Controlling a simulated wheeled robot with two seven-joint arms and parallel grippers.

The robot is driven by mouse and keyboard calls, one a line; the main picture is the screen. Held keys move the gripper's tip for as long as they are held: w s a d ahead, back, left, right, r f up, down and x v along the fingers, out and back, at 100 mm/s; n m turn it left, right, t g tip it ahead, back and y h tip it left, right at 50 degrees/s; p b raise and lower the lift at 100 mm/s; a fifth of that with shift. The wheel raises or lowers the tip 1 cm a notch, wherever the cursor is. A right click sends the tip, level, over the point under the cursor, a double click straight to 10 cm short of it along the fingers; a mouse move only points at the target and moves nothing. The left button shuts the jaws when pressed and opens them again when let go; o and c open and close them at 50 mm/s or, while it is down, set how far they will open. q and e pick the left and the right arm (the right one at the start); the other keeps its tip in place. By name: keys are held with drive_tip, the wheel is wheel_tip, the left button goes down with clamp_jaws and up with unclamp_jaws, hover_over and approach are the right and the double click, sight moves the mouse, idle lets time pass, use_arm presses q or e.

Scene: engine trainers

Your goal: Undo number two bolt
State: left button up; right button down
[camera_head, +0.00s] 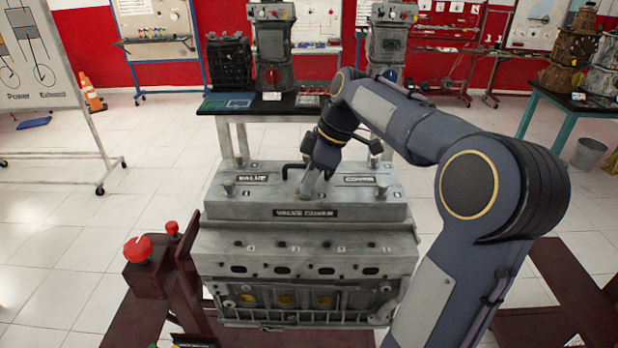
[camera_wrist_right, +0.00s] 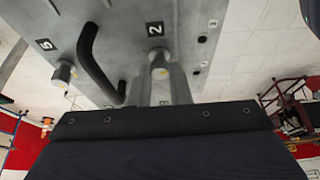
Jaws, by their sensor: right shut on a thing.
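The grey valve cover (camera_head: 230,208) lies on top of the engine block in the head view. My right gripper (camera_head: 308,190) reaches down over the middle of the cover. In the right wrist view, its two fingers (camera_wrist_right: 162,88) are closed around the head of the number two bolt (camera_wrist_right: 159,66), beside the label "2" (camera_wrist_right: 155,28). The bolt's lower part is hidden, and I cannot tell how far it is turned. Another bolt (camera_wrist_right: 64,72) stands by the label "5", apart from the gripper. My left gripper is not in view.
A black curved handle (camera_wrist_right: 92,62) rises from the cover close to the gripper. More bolts, such as the front left one (camera_head: 228,188) and front right one (camera_head: 382,190), stand on the cover. A table (camera_head: 310,108) stands behind.

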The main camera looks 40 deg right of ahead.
drive_tip(key=n, duration=0.1)
drive_tip(key=n+g, duration=0.1)
drive_tip(key=shift+w+d+n+y+p, duration=0.15)
drive_tip(key=shift+n+y+p, duration=0.15)
drive_tip(key=shift+n+y, duration=0.1)
drive_tip(key=n+g+p, duration=0.1)
drive_tip(key=n, duration=0.2)
drive_tip(key=shift+w+r+n, duration=0.1)
drive_tip(key=shift+w+n, duration=0.05)
drive_tip(key=shift+n, duration=0.15)
drive_tip(key=n+g+p, duration=0.1)
drive_tip(key=n, duration=0.3)
drive_tip(key=shift+w+g, duration=0.15)
drive_tip(key=shift+g, duration=0.25)
drive_tip(key=shift+n, duration=0.3)
drive_tip(key=c, duration=1.3)
unclamp_jaws()
drive_tip(key=shift+c, duration=0.2)
drive_tip(key=v, duration=0.7)
drive_tip(key=shift+d+r, duration=0.2)
